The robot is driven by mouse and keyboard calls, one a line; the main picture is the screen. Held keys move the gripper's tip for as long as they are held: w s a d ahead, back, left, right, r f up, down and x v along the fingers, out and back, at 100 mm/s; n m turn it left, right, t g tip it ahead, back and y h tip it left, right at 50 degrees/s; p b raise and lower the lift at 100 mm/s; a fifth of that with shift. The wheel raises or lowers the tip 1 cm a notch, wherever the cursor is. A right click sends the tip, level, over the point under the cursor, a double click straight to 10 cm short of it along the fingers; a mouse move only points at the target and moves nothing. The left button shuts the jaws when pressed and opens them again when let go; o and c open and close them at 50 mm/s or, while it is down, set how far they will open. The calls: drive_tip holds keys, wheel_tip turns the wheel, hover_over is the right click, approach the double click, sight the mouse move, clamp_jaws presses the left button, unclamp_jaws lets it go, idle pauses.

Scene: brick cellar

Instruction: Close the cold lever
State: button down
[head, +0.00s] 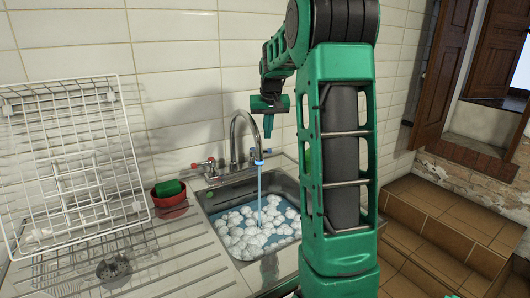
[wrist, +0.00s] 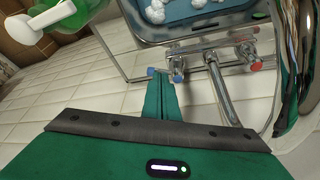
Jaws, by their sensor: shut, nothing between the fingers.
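The cold lever (wrist: 177,77) has blue ends and sits on the wall-side base of the tap, at the fingertips in the wrist view. In the head view the cold lever (head: 281,152) is a small blue-tipped part right of the spout. The chrome tap (head: 236,130) has a curved spout, and a stream of water (head: 260,185) falls from it. My gripper (head: 268,134) points down above the lever, shut and empty. In the wrist view my gripper (wrist: 160,80) has its tips beside the lever; I cannot tell whether they touch.
The red-marked hot lever (head: 203,165) is left of the spout. The sink (head: 214,199) holds water and white foam. The tiled wall (head: 180,80) is close behind the tap.

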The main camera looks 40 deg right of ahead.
drive_tip(key=x, duration=1)
drive_tip(key=shift+w+d+f, duration=0.15)
drive_tip(key=shift+d, duration=0.2)
drive_tip(key=shift+a, duration=0.1)
